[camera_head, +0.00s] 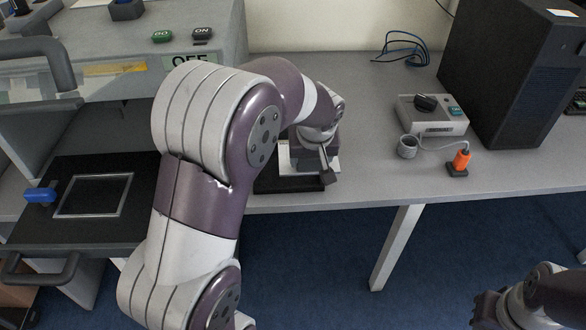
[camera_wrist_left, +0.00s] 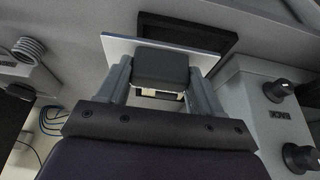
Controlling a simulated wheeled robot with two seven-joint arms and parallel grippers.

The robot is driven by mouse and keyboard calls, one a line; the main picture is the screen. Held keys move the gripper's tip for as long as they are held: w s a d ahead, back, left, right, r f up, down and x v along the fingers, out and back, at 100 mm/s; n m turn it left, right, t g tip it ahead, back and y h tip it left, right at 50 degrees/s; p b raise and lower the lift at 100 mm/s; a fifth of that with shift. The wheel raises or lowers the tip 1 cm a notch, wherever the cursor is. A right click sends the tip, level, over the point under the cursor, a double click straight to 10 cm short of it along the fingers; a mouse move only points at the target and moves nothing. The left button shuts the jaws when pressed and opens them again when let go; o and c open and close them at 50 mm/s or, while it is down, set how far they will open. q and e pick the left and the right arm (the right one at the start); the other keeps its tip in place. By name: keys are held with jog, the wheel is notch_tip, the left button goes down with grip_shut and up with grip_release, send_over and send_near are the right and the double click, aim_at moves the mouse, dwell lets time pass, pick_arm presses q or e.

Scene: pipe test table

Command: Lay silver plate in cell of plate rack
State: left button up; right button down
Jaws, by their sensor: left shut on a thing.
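My left gripper (camera_head: 327,168) is over the table, near its front edge, and is shut on the silver plate (camera_head: 287,157). In the left wrist view the plate (camera_wrist_left: 118,47) shows as a pale, thin, tilted sheet beyond the fingers (camera_wrist_left: 160,80). The black plate rack (camera_head: 290,185) lies under and beside the plate; part of it also shows in the left wrist view (camera_wrist_left: 205,32). My arm and gripper hide much of the rack, and I cannot tell whether the plate touches it. My right gripper (camera_head: 487,310) is at the lower right, away from the table.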

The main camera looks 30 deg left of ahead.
aim_at(288, 156)
pick_arm(q)
jog(key=a+f, duration=0.1)
jog(key=a, duration=0.1)
jog(key=w+a+f, duration=0.1)
jog(key=a, duration=0.1)
jog(key=a+f, duration=0.2)
jog(key=shift+w+a, duration=0.25)
notch_tip(288, 156, down, 4)
jog(key=shift+r+b, duration=0.1)
jog(key=shift+b, duration=0.55)
jog(key=shift+f, duration=0.25)
jog(key=o, duration=1.3)
